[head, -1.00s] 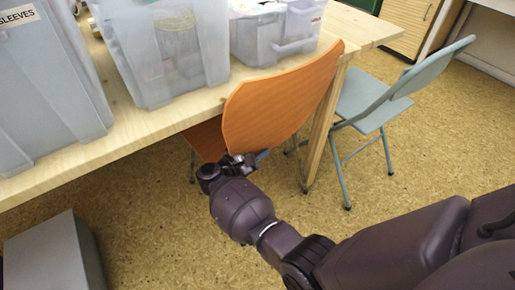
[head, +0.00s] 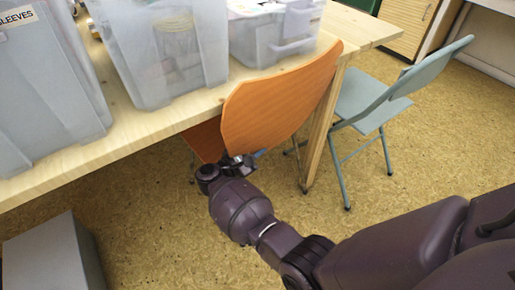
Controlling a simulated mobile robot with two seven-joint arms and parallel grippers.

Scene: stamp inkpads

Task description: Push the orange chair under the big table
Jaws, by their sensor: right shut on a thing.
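The orange chair (head: 275,103) stands at the front edge of the big wooden table (head: 143,134). Its backrest faces me and rises above the tabletop edge. Part of its seat shows under the table, and most of its legs are hidden. My right gripper (head: 240,162) is at the lower edge of the backrest and is shut on the chair there; the fingertips are partly hidden. My left gripper is not in the picture.
Clear plastic bins (head: 165,50) stand on the table. A grey-blue folding chair (head: 372,103) stands right of the table leg (head: 319,130). A grey box (head: 52,262) is on the floor at lower left. Cork-coloured floor (head: 140,215) in front is free.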

